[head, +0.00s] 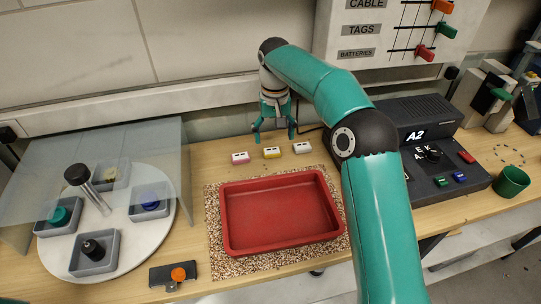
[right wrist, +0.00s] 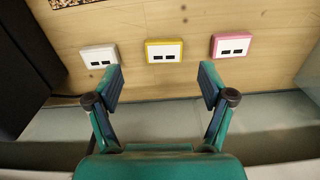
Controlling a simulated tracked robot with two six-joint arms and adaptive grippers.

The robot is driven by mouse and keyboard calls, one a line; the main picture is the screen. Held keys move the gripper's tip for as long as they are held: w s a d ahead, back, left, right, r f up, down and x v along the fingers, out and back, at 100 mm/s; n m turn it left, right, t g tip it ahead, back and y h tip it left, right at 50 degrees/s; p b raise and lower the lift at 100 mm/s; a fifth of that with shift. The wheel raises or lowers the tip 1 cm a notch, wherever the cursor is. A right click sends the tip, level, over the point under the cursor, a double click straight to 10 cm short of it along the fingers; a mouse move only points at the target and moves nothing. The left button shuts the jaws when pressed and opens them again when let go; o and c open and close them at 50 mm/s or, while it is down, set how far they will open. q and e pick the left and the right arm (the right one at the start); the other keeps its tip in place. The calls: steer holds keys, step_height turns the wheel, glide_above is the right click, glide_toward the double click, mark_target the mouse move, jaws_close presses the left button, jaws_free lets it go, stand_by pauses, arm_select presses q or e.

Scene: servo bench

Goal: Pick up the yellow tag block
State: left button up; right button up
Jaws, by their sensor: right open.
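The yellow tag block (head: 272,152) lies on the wooden bench, behind the red tray, between two similar blocks. My right gripper (head: 274,137) is open and empty, above the back of the bench just behind the block. Its two spread fingers also show in the right wrist view (right wrist: 160,85), apart from the block. My left gripper is not in view.
A pink block (head: 240,158) and a white block (head: 302,148) flank the yellow one closely. The red tray (head: 232,243) sits in front on a speckled mat. A dark console (head: 450,140) stands to the right, a round turntable (head: 130,247) with grey bins to the left.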

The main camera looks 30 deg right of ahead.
mark_target(272, 150)
steer(key=shift+w+a+f, duration=0.1)
steer(key=shift+w+f, duration=0.1)
steer(key=shift+f, duration=1.2)
steer(key=shift+w+a+f, duration=0.1)
steer(key=shift+w+f, duration=0.05)
steer(key=shift+f, duration=1.2)
steer(key=c, duration=0.9)
